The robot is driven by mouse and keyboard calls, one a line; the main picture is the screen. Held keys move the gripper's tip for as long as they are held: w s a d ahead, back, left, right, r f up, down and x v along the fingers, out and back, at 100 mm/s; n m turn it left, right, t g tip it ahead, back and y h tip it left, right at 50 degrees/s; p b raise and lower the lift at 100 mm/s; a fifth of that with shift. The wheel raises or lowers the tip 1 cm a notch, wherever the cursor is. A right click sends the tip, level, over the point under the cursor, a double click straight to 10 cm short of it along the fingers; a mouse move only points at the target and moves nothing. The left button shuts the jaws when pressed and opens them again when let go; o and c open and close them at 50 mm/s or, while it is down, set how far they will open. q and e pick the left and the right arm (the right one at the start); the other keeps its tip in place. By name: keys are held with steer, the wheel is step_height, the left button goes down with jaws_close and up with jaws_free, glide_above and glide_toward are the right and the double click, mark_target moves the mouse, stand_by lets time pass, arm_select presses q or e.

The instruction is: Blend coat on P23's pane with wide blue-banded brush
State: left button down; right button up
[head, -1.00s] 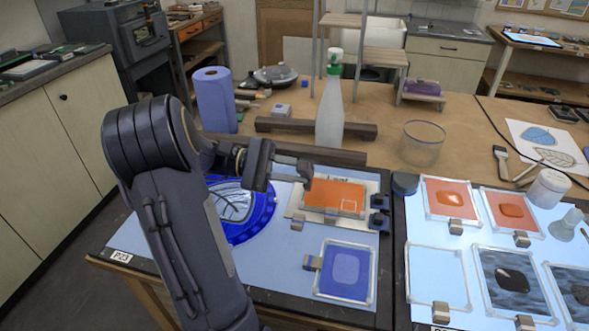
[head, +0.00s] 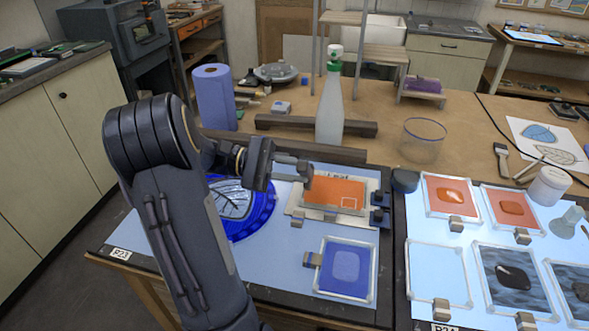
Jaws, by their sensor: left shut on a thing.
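The P23 station (head: 121,254) is the light-blue board at left centre. A pane with an orange coat (head: 330,194) lies on a pale sheet there, with a thin pale square outline near its right corner. My left gripper (head: 306,174) is at the left rear edge of this pane, shut on a slim thing, apparently the brush. Its head and any blue band are hidden or too small to tell. Whether it touches the coat I cannot tell. My right gripper is not in view.
A blue pane (head: 347,272) lies in front of the orange one. A blue dish (head: 262,219) is partly behind my left arm. Several framed panes (head: 437,276) fill the right board. Another brush (head: 501,160) lies at right.

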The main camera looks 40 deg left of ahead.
mark_target(311, 173)
arm_select(q)
steer(key=shift+d, duration=0.1)
steer(key=shift+p+x, duration=0.45)
steer(key=shift+x, duration=5.65)
steer(key=w+a, duration=0.1)
steer(key=w+p, duration=0.1)
steer(key=w+a+r, duration=0.1)
steer(key=w, duration=0.1)
steer(key=shift+a+p, duration=0.3)
steer(key=shift+p, duration=0.05)
steer(key=shift+f+b, duration=0.25)
steer(key=shift+b, duration=0.05)
steer(key=shift+f, duration=0.3)
